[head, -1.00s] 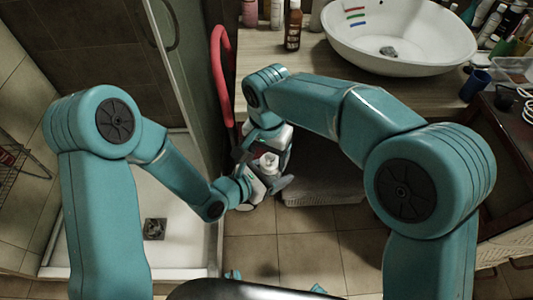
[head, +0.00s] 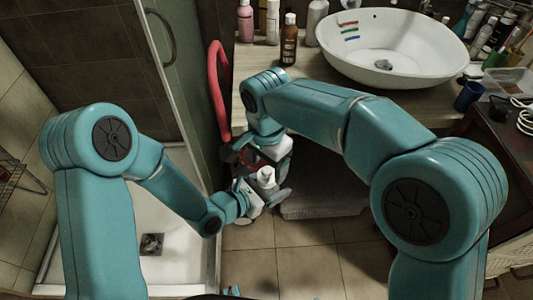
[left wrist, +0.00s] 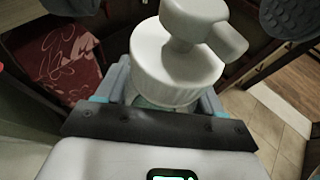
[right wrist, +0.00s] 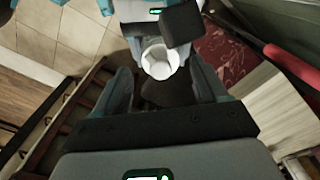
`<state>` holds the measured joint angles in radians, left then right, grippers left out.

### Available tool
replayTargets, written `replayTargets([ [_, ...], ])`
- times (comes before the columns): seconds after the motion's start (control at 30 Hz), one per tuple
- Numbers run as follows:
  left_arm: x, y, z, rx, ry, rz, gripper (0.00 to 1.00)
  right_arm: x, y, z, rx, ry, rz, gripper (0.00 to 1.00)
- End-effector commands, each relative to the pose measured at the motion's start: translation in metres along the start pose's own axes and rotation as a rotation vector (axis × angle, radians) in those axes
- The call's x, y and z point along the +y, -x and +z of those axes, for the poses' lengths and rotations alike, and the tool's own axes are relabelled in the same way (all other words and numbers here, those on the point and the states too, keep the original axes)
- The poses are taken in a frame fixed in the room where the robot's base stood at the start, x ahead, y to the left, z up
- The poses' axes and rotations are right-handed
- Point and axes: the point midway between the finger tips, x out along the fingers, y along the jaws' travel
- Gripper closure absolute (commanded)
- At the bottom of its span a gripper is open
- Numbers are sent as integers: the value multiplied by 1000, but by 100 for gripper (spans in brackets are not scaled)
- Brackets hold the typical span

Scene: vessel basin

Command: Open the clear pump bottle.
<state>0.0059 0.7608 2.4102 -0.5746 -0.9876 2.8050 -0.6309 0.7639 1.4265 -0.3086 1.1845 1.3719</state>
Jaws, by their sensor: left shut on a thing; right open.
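The clear pump bottle shows its white pump head (head: 266,175) in the head view, low in front of the counter. In the left wrist view the pump head and ribbed collar (left wrist: 170,80) stand large above the jaws. Only a little of the clear body shows below the collar. My left gripper (head: 252,198) is shut on the bottle's body under the collar. My right gripper (right wrist: 162,85) is open; in its view the white pump top (right wrist: 158,62) lies in the gap between its fingers, near their tips. I cannot tell whether they touch it.
A counter (head: 330,88) with a white basin (head: 395,48) and a brown bottle (head: 288,42) stands behind. A red curved tube (head: 216,90) rises beside the shower glass at left. A grey mat (head: 325,205) lies under the counter. The tiled floor (head: 300,268) in front is clear.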

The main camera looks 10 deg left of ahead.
Motion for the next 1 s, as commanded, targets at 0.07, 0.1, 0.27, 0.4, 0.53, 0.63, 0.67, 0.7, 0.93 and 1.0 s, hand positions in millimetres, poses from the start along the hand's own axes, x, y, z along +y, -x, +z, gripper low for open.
replayTargets([
  [0.07,0,0,0,0,0,0,100,1,-13,0,-1,0,2,28],
  [0.1,0,0,0,0,0,0,100,1,-18,0,-1,0,3,28],
  [0.27,0,0,0,0,0,0,100,0,-31,0,0,0,0,28],
  [0.4,0,0,0,0,0,0,100,0,-34,0,0,0,-1,28],
  [0.53,0,0,0,0,0,0,100,0,-34,0,0,0,-1,28],
  [0.63,0,0,0,0,0,0,100,0,-34,0,0,0,-1,51],
  [0.67,0,0,0,0,0,0,100,0,-34,0,0,0,-1,60],
  [0.7,0,0,0,0,0,0,100,0,-34,0,0,0,-1,73],
  [0.93,0,0,0,0,0,1,100,0,-34,0,0,23,0,86],
  [1.0,0,0,0,0,1,1,100,1,-34,0,0,103,0,86],
])
